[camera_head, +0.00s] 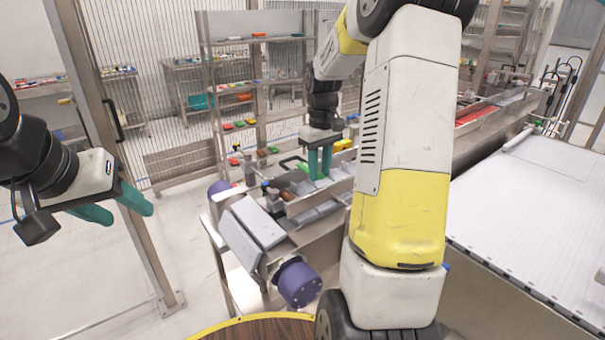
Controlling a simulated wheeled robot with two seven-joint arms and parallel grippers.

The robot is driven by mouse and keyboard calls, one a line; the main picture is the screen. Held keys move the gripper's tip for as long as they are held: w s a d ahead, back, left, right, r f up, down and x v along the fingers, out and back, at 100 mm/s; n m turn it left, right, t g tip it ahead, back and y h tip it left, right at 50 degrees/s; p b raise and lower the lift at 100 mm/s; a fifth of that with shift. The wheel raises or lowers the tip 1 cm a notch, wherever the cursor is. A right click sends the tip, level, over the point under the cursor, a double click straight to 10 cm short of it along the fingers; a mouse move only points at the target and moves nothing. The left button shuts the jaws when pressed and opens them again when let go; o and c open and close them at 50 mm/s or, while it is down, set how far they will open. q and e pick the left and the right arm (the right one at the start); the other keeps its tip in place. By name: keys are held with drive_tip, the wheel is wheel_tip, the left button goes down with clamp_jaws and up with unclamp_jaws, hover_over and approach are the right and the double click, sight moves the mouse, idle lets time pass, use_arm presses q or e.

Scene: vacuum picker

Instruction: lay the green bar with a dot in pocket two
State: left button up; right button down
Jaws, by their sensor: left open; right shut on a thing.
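My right gripper (320,162) reaches down over the metal fixture on the bench, its two teal fingers close together. A small bright green bar (303,168) shows at the left of these fingers, and the fingers appear shut on it. No dot can be made out on it, and the fingers cover part of it. Grey trough-like pockets (318,212) lie just below the gripper. I cannot read any pocket numbers. My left gripper (118,207) is open and empty at the far left, away from the bench.
Tilted grey panels (257,222) and a purple cylinder (298,283) are at the bench's near end. My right arm hides the bench's middle. A white conveyor (530,220) is on the right. Shelves with coloured parts (238,98) stand behind. Floor at left is clear.

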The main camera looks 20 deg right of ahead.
sight(319, 180)
drive_tip(key=shift+f, duration=1.65)
drive_tip(key=shift+f, duration=0.2)
drive_tip(key=shift+f, duration=0.4)
drive_tip(key=c, duration=1.1)
unclamp_jaws()
wheel_tip(319, 180, up, 13)
drive_tip(key=s+a+r+m+t, duration=0.1)
drive_tip(key=s+a+t, duration=0.1)
drive_tip(key=s+a, duration=0.2)
drive_tip(key=s+a+r+m+t+y, duration=0.1)
drive_tip(key=s+a, duration=0.3)
drive_tip(key=s, duration=0.6)
drive_tip(key=s+a+r+m+t+y, duration=0.1)
drive_tip(key=s+a+t, duration=0.2)
drive_tip(key=s, duration=0.5)
drive_tip(key=shift+a+r, duration=0.3)
drive_tip(key=shift+a, duration=0.4)
